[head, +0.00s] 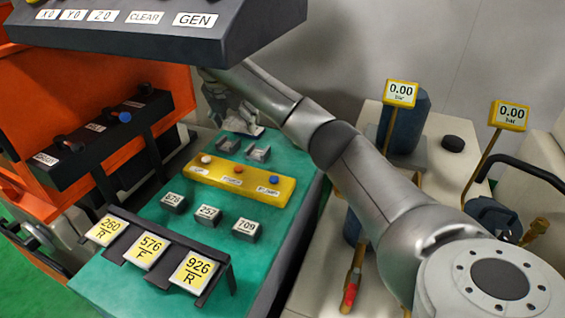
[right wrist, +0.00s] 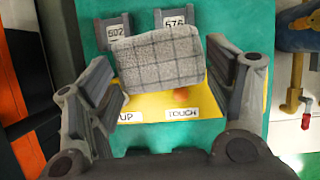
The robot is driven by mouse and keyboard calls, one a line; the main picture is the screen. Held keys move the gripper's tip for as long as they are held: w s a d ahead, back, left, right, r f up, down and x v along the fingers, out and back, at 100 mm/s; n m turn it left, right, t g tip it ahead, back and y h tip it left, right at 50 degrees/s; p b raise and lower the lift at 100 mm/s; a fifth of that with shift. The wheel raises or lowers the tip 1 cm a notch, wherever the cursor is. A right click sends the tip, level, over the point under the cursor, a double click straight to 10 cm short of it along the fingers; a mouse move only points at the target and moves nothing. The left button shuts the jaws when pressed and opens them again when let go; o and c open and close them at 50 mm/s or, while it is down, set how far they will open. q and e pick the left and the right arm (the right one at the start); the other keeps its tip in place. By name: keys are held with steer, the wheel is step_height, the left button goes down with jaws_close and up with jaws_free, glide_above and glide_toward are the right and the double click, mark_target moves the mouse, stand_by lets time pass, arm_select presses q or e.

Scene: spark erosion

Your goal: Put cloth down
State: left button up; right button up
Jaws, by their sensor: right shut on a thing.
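A grey checked cloth (right wrist: 160,58) sits between the two fingers of my right gripper (right wrist: 168,72) in the right wrist view. The gripper is shut on it. The cloth hides part of the yellow strip behind it. In the head view my right gripper (head: 222,98) is at the far end of the green table, partly hidden by the dark panel above. A pale patch, probably the cloth (head: 246,119), shows there beside the gripper. My left gripper is not in view.
The green table (head: 140,228) bears a yellow button strip (head: 215,178), small numbered blocks (head: 209,213) and a rack of yellow number cards (head: 148,251). A dark console (head: 100,25) overhangs the far left. Right, a pale bench (head: 440,160) carries gauges.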

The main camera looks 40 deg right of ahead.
steer(key=shift+w+d+m, duration=0.15)
steer(key=shift+d+m, duration=0.1)
steer(key=shift+m, duration=0.15)
steer(key=s+d+f+p, duration=0.1)
steer(key=s+d+f, duration=0.1)
steer(key=s+d, duration=0.1)
steer(key=s+d+f+p, duration=0.1)
steer(key=s+d+f, duration=0.2)
steer(key=s+d+f+p, duration=0.1)
steer(key=s+d+f, duration=0.2)
steer(key=shift+s+d, duration=0.15)
steer(key=shift+s+d+f+p, duration=0.25)
steer(key=shift+d+f+p, duration=0.05)
steer(key=shift+f, duration=0.15)
steer(key=f, duration=0.1)
steer(key=f+p, duration=0.1)
steer(key=f, duration=0.1)
steer(key=shift+s+d+p, duration=0.15)
steer(key=shift+s+p, duration=0.05)
steer(key=shift+p, duration=0.1)
steer(key=shift+w+f, duration=0.1)
steer(key=shift+f, duration=0.2)
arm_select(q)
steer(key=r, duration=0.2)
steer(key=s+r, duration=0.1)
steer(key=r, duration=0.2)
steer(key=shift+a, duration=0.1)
